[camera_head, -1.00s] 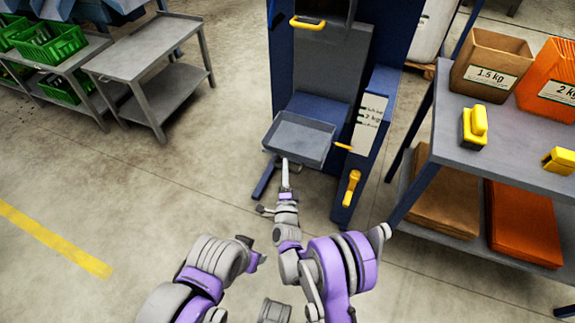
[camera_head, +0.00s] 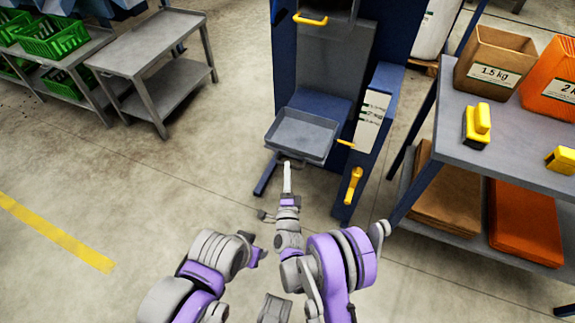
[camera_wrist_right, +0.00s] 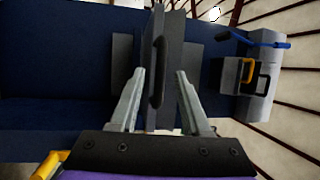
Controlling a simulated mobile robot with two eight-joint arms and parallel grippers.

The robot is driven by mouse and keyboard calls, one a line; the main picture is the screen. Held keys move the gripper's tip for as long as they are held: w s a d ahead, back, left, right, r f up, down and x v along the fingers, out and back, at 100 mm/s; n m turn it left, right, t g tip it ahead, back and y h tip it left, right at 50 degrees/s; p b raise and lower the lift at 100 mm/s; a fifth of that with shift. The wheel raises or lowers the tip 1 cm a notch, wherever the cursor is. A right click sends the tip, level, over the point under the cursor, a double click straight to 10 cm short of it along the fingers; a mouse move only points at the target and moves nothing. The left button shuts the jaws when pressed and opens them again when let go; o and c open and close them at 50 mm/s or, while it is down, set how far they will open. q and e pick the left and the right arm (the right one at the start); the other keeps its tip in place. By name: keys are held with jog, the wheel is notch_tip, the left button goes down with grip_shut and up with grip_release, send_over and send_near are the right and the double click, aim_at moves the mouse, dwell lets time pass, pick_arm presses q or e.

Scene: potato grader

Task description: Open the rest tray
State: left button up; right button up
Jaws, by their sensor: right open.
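The rest tray (camera_head: 302,137) is a shallow grey tray at the front of the blue machine, below a grey panel. My right gripper (camera_head: 287,164) is at its front edge, seen from above. In the right wrist view, the fingers of my right gripper (camera_wrist_right: 160,74) are open, on either side of a dark bar handle (camera_wrist_right: 159,72) on a grey front. The handle lies between the fingertips, and I cannot tell whether they touch it. My left arm shows at the bottom of the head view, but its gripper cannot be made out.
The blue machine has a yellow lever (camera_head: 353,185) at the right and a yellow handle (camera_head: 310,19) above. A grey table (camera_head: 520,150) with boxes and yellow-handled tools stands right. A grey cart (camera_head: 150,45) stands left. The floor between is clear.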

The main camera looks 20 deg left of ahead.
jog(key=b+v, duration=0.6)
jog(key=v, duration=0.1)
jog(key=shift+s, duration=0.35)
